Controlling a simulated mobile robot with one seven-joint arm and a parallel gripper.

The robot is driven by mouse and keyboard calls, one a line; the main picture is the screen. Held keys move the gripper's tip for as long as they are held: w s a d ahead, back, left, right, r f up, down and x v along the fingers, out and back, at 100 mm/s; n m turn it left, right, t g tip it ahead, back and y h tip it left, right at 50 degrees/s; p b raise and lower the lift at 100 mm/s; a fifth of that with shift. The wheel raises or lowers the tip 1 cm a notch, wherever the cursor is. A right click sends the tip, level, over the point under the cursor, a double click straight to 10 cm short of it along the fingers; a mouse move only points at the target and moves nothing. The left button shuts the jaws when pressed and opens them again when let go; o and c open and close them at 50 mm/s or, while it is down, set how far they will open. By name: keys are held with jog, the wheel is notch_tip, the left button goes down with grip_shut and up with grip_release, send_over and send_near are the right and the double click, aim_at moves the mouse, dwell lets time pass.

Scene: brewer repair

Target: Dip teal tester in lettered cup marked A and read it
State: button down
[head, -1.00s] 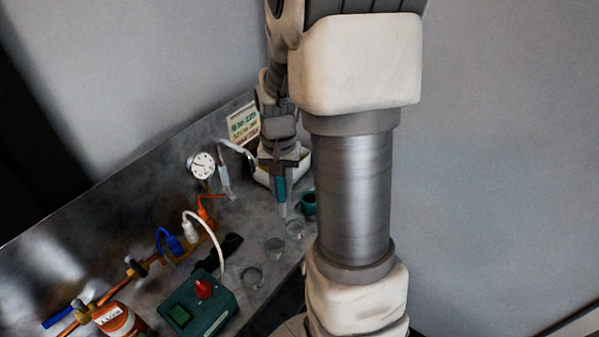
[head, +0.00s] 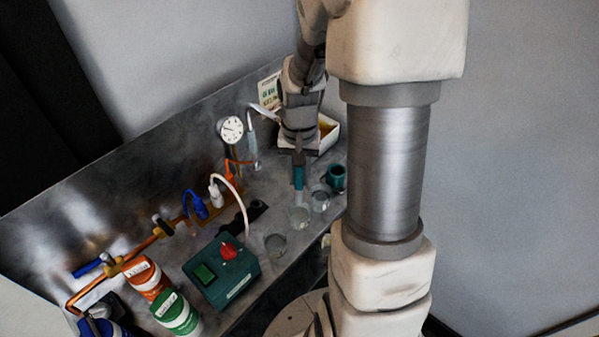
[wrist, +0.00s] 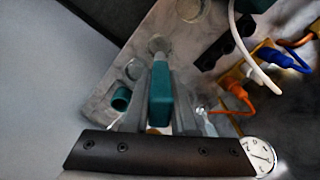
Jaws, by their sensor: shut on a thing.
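My gripper (head: 298,160) is shut on the teal tester (head: 298,178), which points down with its pale tip lowest. In the wrist view, my gripper (wrist: 160,85) has a finger on each side of the tester (wrist: 160,104). The tip meets the middle clear cup (head: 299,218) in the head view; I cannot tell whether it is inside or just above. That cup also shows in the wrist view (wrist: 157,43). Two other clear cups stand in the row, one farther (head: 320,200) and one nearer (head: 275,245). No letters on the cups are legible.
A teal round holder (head: 336,176) stands by the far cup. A green box with a red knob (head: 228,252) is left of the near cup. A white cable (head: 236,197), a dial gauge (head: 230,130) and a white tray (head: 328,135) are close by.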

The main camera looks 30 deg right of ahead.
aim_at(299, 195)
jog(key=shift+f+b, duration=2.8)
jog(key=shift+f, duration=1.05)
jog(key=shift+r, duration=0.15)
jog(key=shift+r+p, duration=3.3)
jog(key=shift+r, duration=0.9)
jog(key=shift+r+g+p, duration=0.2)
jog(key=shift+g+p, duration=0.4)
jog(key=shift+p, duration=0.55)
jog(key=shift+g+p, duration=0.7)
jog(key=shift+p, duration=0.2)
jog(key=shift+f+g+p, duration=0.15)
jog(key=shift+g+p, duration=0.65)
jog(key=shift+g, duration=0.15)
jog(key=shift+f+g+p, duration=0.1)
jog(key=shift+g+p, duration=0.7)
jog(key=shift+g, duration=0.15)
